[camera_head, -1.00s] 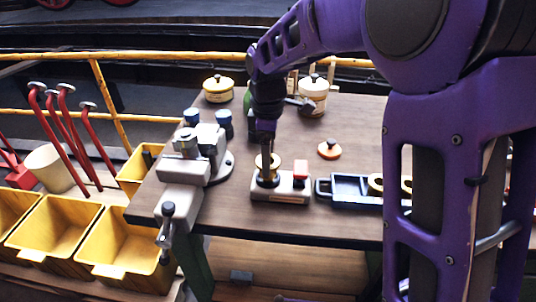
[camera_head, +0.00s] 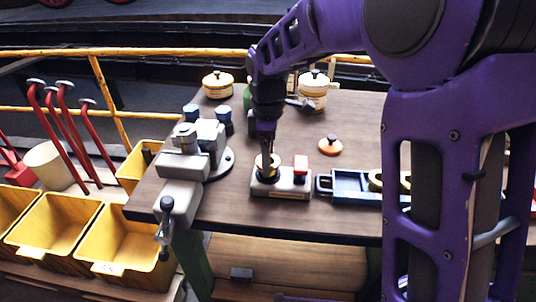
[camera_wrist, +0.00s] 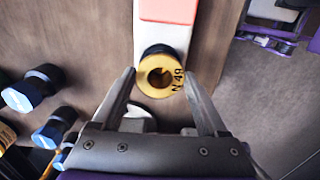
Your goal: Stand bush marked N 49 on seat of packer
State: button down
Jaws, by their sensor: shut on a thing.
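The bush marked N 49 (camera_wrist: 161,76) is a short yellow ring with a dark bore, its marking readable in the wrist view. My gripper (camera_wrist: 160,80) is shut on it, one finger on each side. In the head view my gripper (camera_head: 267,154) points down over the left end of the packer (camera_head: 281,190), a pale grey block with a red block on its right end. The bush is upright, directly over the packer's dark round seat (camera_head: 266,176). I cannot tell whether it rests on the seat or hangs just above. The wrist view also shows the packer (camera_wrist: 166,33).
A grey vise (camera_head: 190,160) stands left of the packer. A blue tray (camera_head: 350,186) with rings lies to the right. An orange lidded disc (camera_head: 331,146) sits behind it. Pots (camera_head: 217,85) stand at the back. Yellow bins (camera_head: 60,228) are left of the bench.

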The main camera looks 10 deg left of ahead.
jog(key=shift+f, duration=0.3)
grip_release()
dwell(0.3)
notch_tip(320, 180, up, 9)
jog(key=p, duration=0.5)
jog(key=shift+p, duration=0.3)
dwell(0.5)
